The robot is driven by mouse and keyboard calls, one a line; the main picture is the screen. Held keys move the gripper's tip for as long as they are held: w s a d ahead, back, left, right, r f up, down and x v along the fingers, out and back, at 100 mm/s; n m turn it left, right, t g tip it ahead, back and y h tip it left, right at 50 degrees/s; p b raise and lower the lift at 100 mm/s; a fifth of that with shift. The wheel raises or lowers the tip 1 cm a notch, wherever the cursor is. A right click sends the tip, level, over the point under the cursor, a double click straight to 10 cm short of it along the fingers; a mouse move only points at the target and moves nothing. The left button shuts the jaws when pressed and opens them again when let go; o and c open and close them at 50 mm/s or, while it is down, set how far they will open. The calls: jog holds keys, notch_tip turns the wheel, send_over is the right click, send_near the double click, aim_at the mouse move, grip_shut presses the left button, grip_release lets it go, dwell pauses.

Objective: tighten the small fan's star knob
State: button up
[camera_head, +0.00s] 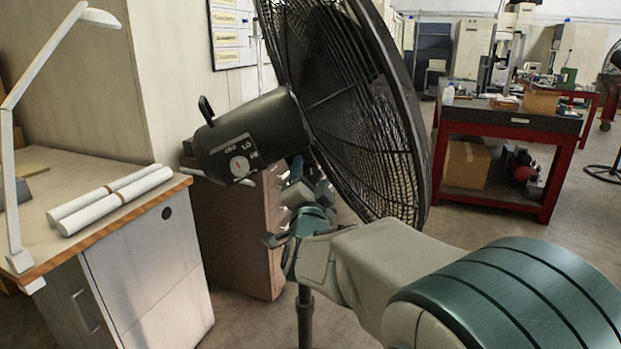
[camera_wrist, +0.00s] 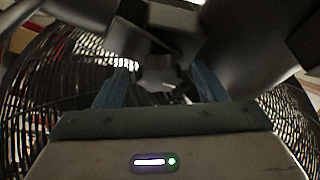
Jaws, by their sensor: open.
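The black fan (camera_head: 255,135) stands in the middle of the head view, with its round cage (camera_head: 345,110) to the right of the motor housing. My gripper (camera_head: 306,188) is below the housing, at the fan's neck. In the wrist view its two blue fingers (camera_wrist: 159,84) are apart. A dark grey, lobed part, which looks like the star knob (camera_wrist: 158,74), shows between them under the fan's neck. Whether the fingers touch it I cannot tell. In the head view I cannot make out the knob; my gripper is in front of that area.
A desk (camera_head: 100,180) with white paper rolls (camera_head: 115,198) and a white lamp (camera_head: 12,180) stands at left. A brown drawer cabinet (camera_head: 235,225) is behind the fan stand (camera_head: 305,315). A red workbench (camera_head: 505,120) stands farther back at right, with open floor before it.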

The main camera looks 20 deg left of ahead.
jog(key=c, duration=1)
jog(key=shift+f+m+h+b, duration=0.15)
jog(key=shift+m+h+b, duration=0.25)
jog(key=shift+m+b, duration=0.15)
jog(key=shift+m, duration=0.35)
jog(key=o, duration=1)
jog(key=shift+s, duration=0.1)
